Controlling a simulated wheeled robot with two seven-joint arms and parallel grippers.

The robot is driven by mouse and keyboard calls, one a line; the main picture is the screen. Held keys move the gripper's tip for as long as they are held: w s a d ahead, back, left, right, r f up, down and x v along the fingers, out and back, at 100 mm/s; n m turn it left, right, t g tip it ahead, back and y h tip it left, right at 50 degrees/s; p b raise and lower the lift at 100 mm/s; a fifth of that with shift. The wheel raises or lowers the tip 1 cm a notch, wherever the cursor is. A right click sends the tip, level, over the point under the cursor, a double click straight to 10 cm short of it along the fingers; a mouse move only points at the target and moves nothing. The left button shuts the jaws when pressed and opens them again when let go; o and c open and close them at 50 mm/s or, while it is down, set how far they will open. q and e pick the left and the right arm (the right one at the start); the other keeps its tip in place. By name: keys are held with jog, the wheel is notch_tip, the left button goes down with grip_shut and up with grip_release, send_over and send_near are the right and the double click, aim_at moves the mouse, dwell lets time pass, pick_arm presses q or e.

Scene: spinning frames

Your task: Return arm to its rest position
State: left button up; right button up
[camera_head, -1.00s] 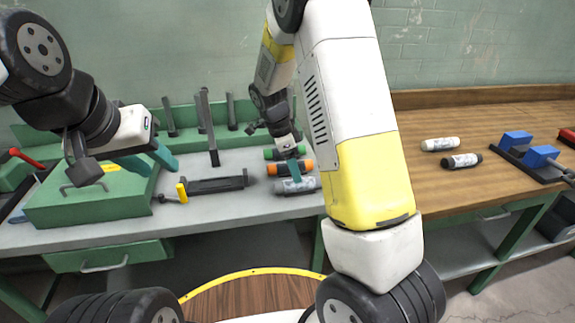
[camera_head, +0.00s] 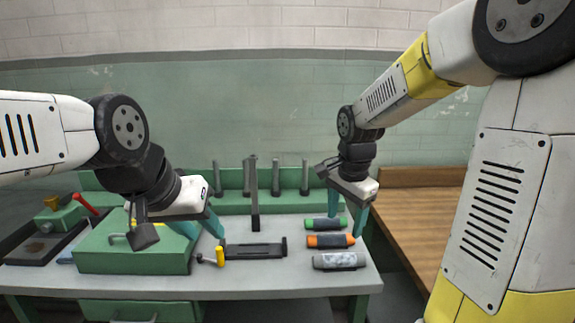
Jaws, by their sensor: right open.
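My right gripper (camera_head: 346,222) is open, with its two teal fingers apart and pointing down. It hangs near the right end of the workbench, by a row of cylinders, and nothing shows between its fingers. The row has a green-ended dark cylinder (camera_head: 322,223), an orange one (camera_head: 330,241) and a grey-white one (camera_head: 339,261), all lying on the bench. Whether a finger touches the green or orange one, I cannot tell. My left gripper (camera_head: 208,237) shows at the left with its teal fingers apart and empty, in front of the green box's right side.
The green box (camera_head: 130,262) stands on the grey workbench (camera_head: 265,281). A black holder (camera_head: 256,251) and a yellow-handled tool (camera_head: 219,257) lie right of it. Upright dark posts (camera_head: 255,195) rise behind. A wooden bench (camera_head: 425,225) stands at the right.

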jog(key=s+r+n+t+y, duration=0.1)
jog(key=s+r+n, duration=0.3)
jog(key=s, duration=0.4)
jog(key=s+r+n+t+y, duration=0.1)
jog(key=s+r+n+t, duration=0.2)
jog(key=s+n, duration=0.4)
jog(key=shift+s+a+r, duration=0.2)
jog(key=shift+s+r, duration=0.25)
jog(key=shift+r, duration=0.2)
